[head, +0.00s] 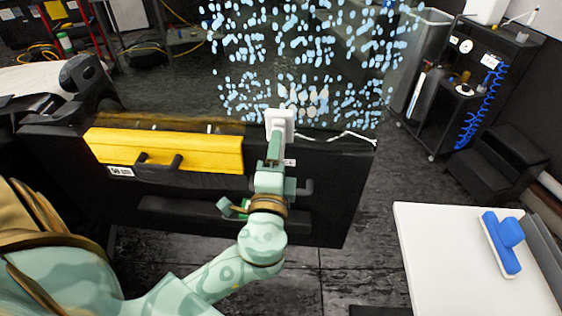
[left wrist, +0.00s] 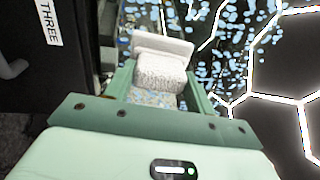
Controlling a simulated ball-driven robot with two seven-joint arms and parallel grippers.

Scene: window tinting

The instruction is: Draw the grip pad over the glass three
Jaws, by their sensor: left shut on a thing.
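The glass (head: 330,60) stands upright above a black door panel with a yellow insert. Blue-white droplet marks cover much of the glass; it also shows in the left wrist view (left wrist: 235,45). My left gripper (head: 275,152) is shut on the white grip pad (head: 280,122) at the glass's lower edge. In the left wrist view the pad (left wrist: 160,50) shows a pale flat plate and a speckled block between the fingers (left wrist: 163,88). I cannot tell whether the plate touches the glass. A label reading THREE (left wrist: 48,22) is on the black panel. My right gripper is not in view.
The yellow insert (head: 185,150) has a dark handle. A white table (head: 450,270) at lower right bears a blue-handled tool (head: 502,245). A black cart (head: 490,60) stands at the back right. Bright white branching lines (left wrist: 268,97) cross the wrist view. Dark floor lies between panel and table.

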